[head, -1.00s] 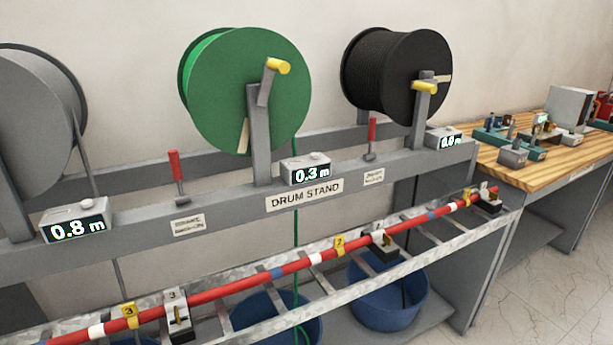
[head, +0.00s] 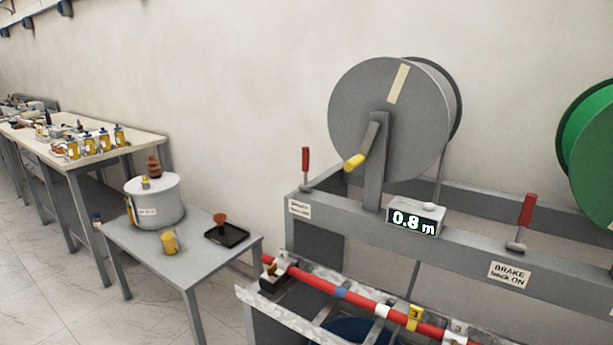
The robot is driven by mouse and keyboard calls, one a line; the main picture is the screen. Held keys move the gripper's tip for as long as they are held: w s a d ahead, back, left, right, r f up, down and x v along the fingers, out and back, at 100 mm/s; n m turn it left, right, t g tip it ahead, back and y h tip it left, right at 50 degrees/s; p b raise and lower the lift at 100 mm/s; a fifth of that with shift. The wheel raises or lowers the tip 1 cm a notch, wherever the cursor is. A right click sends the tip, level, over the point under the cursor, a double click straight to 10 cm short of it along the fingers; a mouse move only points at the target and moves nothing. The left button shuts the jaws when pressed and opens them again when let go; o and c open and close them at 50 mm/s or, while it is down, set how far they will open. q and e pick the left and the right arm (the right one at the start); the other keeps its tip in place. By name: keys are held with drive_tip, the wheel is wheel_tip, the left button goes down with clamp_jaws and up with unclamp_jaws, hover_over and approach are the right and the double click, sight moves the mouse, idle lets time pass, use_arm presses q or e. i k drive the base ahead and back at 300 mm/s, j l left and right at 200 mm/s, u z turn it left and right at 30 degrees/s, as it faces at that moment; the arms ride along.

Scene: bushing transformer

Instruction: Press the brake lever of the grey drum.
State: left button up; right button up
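The grey drum (head: 372,125) sits on the drum stand (head: 460,245), with a yellow-handled crank (head: 354,162) on its front. A red-handled lever (head: 305,165) stands upright at the stand's left end, left of the grey drum, above a small label (head: 299,209) too small to read. Another red-handled lever (head: 527,210) stands between the grey drum and the green drum (head: 592,150), above a label reading "BRAKE back ON" (head: 509,275). A display under the grey drum (head: 415,220) reads 0.8 m. Neither of my grippers is in view.
A red pole (head: 350,295) with coloured bands runs along a rail in front of the stand. A small grey table (head: 212,262) at left holds a grey canister (head: 155,200) and a black tray (head: 227,234). A longer bench (head: 135,150) stands behind it. Floor is clear at lower left.

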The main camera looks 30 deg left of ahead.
sight(304, 186)
drive_tip(key=i+j, duration=0.15)
drive_tip(key=j, duration=0.35)
drive_tip(key=i+j+z, duration=0.1)
drive_tip(key=j, duration=0.35)
drive_tip(key=i+j, duration=0.2)
drive_tip(key=j, duration=0.3)
drive_tip(key=i+j+z, duration=0.1)
drive_tip(key=j, duration=0.4)
drive_tip(key=i+j, duration=0.1)
drive_tip(key=j, duration=0.4)
drive_tip(key=i+j+z, duration=0.1)
drive_tip(key=j, duration=0.45)
drive_tip(key=i+j, duration=0.15)
drive_tip(key=j, duration=0.35)
drive_tip(key=z, duration=0.05)
